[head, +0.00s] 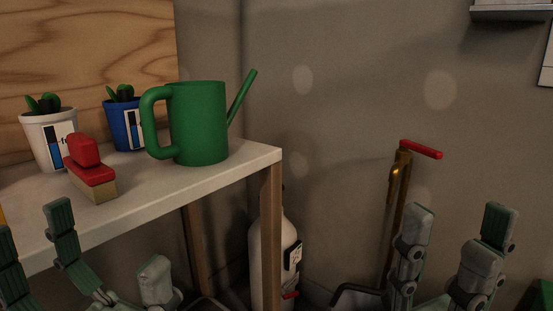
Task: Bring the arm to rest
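My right gripper (450,245) is at the lower right, fingers pointing up and spread apart with an empty gap between them. It is in front of the wall, to the right of the table. My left gripper (98,258) is at the lower left, cut off by the bottom edge. Its fingers are spread apart with nothing seen between them. It is in front of the table's front edge, and its fingers overlap that edge in the picture. The arms behind both grippers are mostly out of view.
A white table (240,162) holds a green watering can (199,125), a red-topped brush (90,172) and potted cacti in white (38,135) and blue (122,133) pots. A white cylinder (262,262) stands below. A brass pipe (400,180) with red handle rises behind my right gripper.

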